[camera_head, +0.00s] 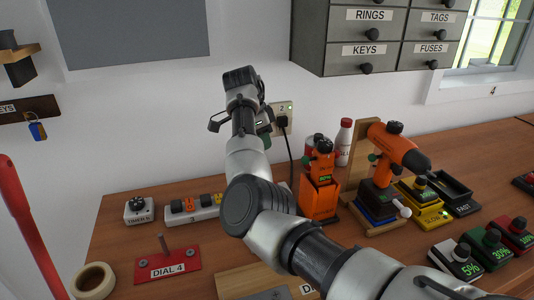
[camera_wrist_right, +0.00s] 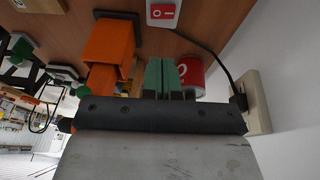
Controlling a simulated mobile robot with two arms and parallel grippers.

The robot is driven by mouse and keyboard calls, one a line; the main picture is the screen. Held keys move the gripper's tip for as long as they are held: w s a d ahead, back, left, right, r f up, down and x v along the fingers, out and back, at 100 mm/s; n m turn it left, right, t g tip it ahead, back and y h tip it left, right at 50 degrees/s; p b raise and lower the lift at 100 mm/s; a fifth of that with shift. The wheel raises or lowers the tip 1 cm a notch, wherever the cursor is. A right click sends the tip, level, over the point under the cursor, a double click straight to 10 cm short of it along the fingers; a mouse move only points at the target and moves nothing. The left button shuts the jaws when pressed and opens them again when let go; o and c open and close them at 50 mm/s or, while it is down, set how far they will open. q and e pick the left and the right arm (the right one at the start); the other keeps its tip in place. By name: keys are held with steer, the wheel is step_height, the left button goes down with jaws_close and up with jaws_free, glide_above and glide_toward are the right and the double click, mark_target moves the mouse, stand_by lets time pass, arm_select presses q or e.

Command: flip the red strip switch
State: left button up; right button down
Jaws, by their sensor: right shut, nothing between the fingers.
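The red switch (camera_wrist_right: 163,13) shows at the top edge of the right wrist view, on the end of a white power strip. In the head view the white power strip (camera_head: 206,213) lies on the bench with orange and yellow parts on it. Its right end and the red switch are hidden there behind my right arm. My right gripper (camera_wrist_right: 161,72) has green fingers, shut together and empty, apart from the switch. In the head view it is over the back of the bench near the wall, mostly hidden by its own wrist. My left gripper is not in view.
A wall outlet (camera_head: 284,118) with a plugged black cord is close beside the right gripper. A timer (camera_head: 139,210) and red DIAL 4 plate (camera_head: 168,267) sit left.

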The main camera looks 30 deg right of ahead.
steer(key=x, duration=0.3)
steer(key=p+x, duration=0.1)
steer(key=x, duration=0.3)
steer(key=p+x, duration=0.1)
steer(key=x, duration=0.3)
steer(key=shift+s+a, duration=0.1)
steer(key=shift+a, duration=0.25)
steer(key=shift+s+f, duration=0.15)
steer(key=shift+f, duration=0.55)
